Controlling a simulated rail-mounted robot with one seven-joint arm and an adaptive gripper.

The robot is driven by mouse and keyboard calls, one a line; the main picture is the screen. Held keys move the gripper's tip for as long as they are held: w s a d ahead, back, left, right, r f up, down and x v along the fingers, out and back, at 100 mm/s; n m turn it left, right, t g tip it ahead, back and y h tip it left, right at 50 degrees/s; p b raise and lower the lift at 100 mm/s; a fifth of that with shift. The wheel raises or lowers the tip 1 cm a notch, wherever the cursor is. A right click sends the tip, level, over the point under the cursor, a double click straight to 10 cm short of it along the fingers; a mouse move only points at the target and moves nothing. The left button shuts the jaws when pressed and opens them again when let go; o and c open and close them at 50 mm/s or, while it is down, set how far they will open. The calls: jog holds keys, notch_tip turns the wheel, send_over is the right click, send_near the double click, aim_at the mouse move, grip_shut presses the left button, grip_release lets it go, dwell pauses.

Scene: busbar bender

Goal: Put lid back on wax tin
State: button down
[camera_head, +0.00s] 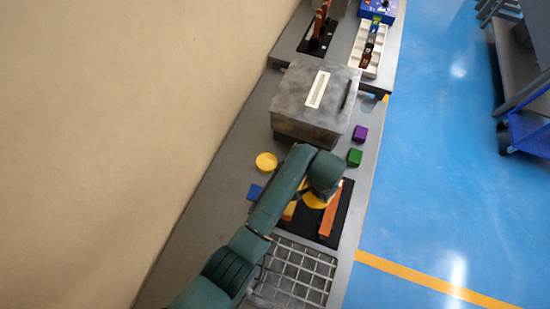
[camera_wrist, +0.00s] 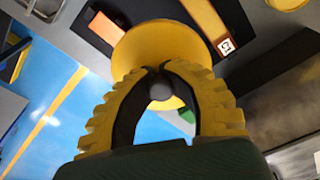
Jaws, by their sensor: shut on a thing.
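The lid (camera_wrist: 150,42) is a round yellow disc with a small grey knob (camera_wrist: 160,90), in the middle of the wrist view. My gripper (camera_wrist: 160,72) is shut on the knob, its yellow fingers bowed around it. In the head view, my arm hides most of the gripper; some yellow shows below the wrist (camera_head: 316,201), and I cannot tell lid from fingers there. A round yellow thing, apparently the wax tin (camera_head: 266,162), stands on the bench left of my wrist. A yellow round edge, likely the same tin, is cut off at the wrist view's top right (camera_wrist: 286,3).
A black board (camera_head: 342,205) with an orange-brown bar (camera_head: 330,210) lies beneath my wrist. Purple (camera_head: 360,133), green (camera_head: 355,157) and blue (camera_head: 255,192) blocks lie around. A grey metal box (camera_head: 312,100) stands behind, and a wire grid (camera_head: 296,272) lies in front.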

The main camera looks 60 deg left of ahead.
jog(key=s+a+f+n+b, duration=0.1)
jog(key=a+f+b, duration=0.35)
jog(key=a, duration=0.35)
jog(key=s+a+f+n+b, duration=0.1)
jog(key=a+f+b, duration=0.35)
jog(key=a, duration=0.35)
jog(key=n+b, duration=0.1)
jog(key=b, duration=0.5)
send_over(267, 163)
jog(key=shift+a+f, duration=0.35)
jog(key=shift+f, duration=0.05)
notch_tip(267, 163, down, 6)
jog(key=b, duration=0.4)
jog(key=shift+d+b, duration=0.1)
jog(key=shift+b, duration=0.3)
jog(key=shift+f, duration=0.6)
jog(key=c, duration=0.5)
grip_release()
jog(key=shift+s+d+f+g, duration=0.1)
jog(key=shift+d+f+g, duration=0.05)
jog(key=shift+g, duration=0.15)
jog(key=shift+c, duration=0.2)
jog(key=shift+p, duration=0.35)
